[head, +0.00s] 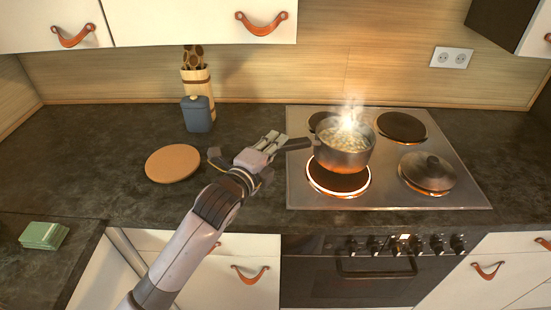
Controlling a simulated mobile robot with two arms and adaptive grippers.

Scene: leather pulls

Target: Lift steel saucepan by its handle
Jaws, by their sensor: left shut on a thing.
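A steel saucepan (345,160) with bubbling, steaming contents is over the stove, above and behind the glowing front left burner. Its dark handle (299,145) points left. My left gripper (276,146) is shut on the handle near its outer end. The pan looks level; I cannot tell for sure how far it is above the burners. My right gripper is not in view.
The glowing burner (338,184) is on the steel cooktop (387,194). A round wooden board (173,164), a blue-grey container (197,115) and a utensil holder (196,76) stand left. A green box (44,236) is far left.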

